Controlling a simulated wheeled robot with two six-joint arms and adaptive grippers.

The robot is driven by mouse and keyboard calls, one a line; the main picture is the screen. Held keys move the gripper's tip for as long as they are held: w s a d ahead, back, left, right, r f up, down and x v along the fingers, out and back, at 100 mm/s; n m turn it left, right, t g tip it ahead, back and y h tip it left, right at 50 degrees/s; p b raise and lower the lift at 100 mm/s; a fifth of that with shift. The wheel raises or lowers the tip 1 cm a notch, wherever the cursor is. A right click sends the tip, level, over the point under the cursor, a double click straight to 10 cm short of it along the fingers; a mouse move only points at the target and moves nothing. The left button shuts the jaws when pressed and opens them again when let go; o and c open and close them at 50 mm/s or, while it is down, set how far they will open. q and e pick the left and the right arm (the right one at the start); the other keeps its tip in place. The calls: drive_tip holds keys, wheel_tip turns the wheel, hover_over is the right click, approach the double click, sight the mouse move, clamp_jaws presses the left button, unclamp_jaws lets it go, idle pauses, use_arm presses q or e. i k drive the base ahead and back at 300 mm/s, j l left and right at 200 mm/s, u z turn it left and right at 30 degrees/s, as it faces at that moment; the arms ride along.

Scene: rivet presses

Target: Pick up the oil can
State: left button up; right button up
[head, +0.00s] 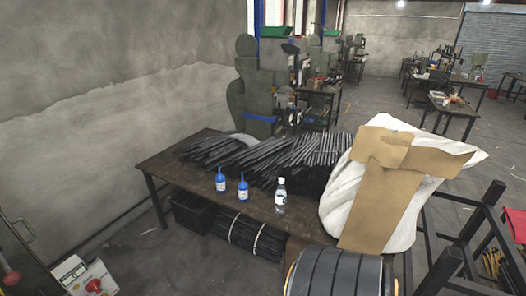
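Two small blue bottles with narrow pointed spouts, which look like oil cans, stand upright on the dark table (177,171). The left oil can (220,183) is near the table's front edge. The right oil can (243,189) stands a little to its right and nearer the front. They are apart from each other, and nothing holds them. Neither of my grippers is in view.
A clear bottle (280,196) stands right of the oil cans. Dark strips (275,158) are piled behind them. A large white sack with brown paper (375,185) fills the table's right side. A dark ribbed roll (338,274) is in the foreground.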

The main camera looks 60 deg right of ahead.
sight(221, 184)
drive_tip(key=z, duration=1.6)
drive_tip(key=u, duration=0.4)
drive_tip(key=j+u, duration=0.1)
drive_tip(key=u, duration=0.75)
drive_tip(key=j+u, duration=0.1)
drive_tip(key=u, duration=0.75)
drive_tip(key=z, duration=2.2)
drive_tip(key=i+j+z, duration=0.15)
drive_tip(key=i, duration=0.35)
drive_tip(key=i+j+z, duration=0.2)
drive_tip(key=i, duration=0.3)
drive_tip(key=i+j+z, duration=0.15)
drive_tip(key=i, duration=0.35)
drive_tip(key=i+j+z, duration=0.15)
drive_tip(key=i+j, duration=0.25)
drive_tip(key=i, duration=0.1)
